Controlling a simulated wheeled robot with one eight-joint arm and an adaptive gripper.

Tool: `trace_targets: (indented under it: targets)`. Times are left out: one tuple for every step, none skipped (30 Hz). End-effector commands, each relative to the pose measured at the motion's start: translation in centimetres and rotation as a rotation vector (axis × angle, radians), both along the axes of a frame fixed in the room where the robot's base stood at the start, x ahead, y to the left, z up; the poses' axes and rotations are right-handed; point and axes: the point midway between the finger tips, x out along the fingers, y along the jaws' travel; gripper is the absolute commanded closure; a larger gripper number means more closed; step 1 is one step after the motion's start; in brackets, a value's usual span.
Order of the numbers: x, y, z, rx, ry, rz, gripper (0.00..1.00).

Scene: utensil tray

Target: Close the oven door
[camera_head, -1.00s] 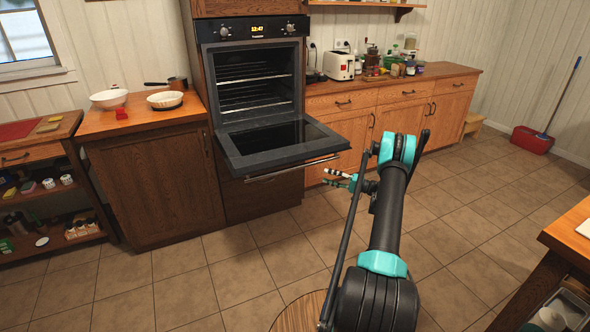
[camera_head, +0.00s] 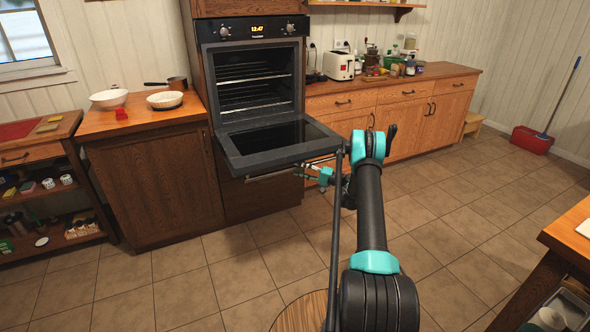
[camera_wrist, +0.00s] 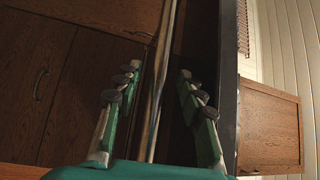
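The oven (camera_head: 252,75) has its door (camera_head: 272,155) folded down, roughly level, with the cavity and racks exposed. The metal handle (camera_head: 268,176) runs along the door's front edge, below the door panel. My gripper (camera_head: 306,172) is at the right end of that edge, close to the handle. In the wrist view my gripper (camera_wrist: 158,78) is open, with the handle bar (camera_wrist: 157,85) running lengthwise between its two fingers. The dark door edge (camera_wrist: 227,75) is just beyond the right finger. I cannot tell whether either finger touches the handle.
A wooden counter with a white bowl (camera_head: 109,98) and a dish (camera_head: 165,99) stands left of the oven. Drawers and cabinets (camera_head: 400,115) with a toaster (camera_head: 339,65) on top stand right. A table edge (camera_head: 560,240) is at lower right.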

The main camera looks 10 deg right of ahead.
Motion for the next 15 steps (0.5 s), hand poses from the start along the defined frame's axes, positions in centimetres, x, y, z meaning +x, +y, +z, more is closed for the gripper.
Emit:
trace_targets:
  targets:
    - [0.3, 0.7, 0.1, 0.0, 0.0, 0.001, 0.61]
    - [0.5, 1.0, 0.1, 0.0, 0.0, 0.001, 0.61]
    - [0.7, 1.3, 0.2, 0.0, 0.0, 0.001, 0.61]
    - [0.8, 1.5, 0.2, 0.0, 0.0, 0.001, 0.61]
    - [0.9, 1.7, 0.2, 0.0, 0.0, 0.001, 0.61]
    - [1.0, 1.9, 0.2, 0.0, 0.0, 0.0, 0.61]
    - [1.0, 2.1, 0.3, 0.0, 0.0, 0.0, 0.61]
    - [1.1, 2.2, 0.3, 0.0, 0.0, 0.0, 0.61]
    - [1.1, 2.3, 0.3, 0.0, 0.0, 0.0, 0.61]
    - [1.1, 2.3, 0.3, 0.0, 0.0, 0.0, 0.61]
    - [1.2, 2.3, 0.3, 0.0, 0.0, 0.0, 0.61]
    - [1.2, 2.3, 0.3, 0.0, 0.0, -0.001, 0.61]
    - [1.2, 2.3, 0.3, 0.0, 0.0, -0.001, 0.61]
    - [1.2, 2.3, 0.3, 0.0, 0.0, -0.001, 0.61]
    - [1.2, 2.3, 0.3, 0.0, 0.0, -0.001, 0.61]
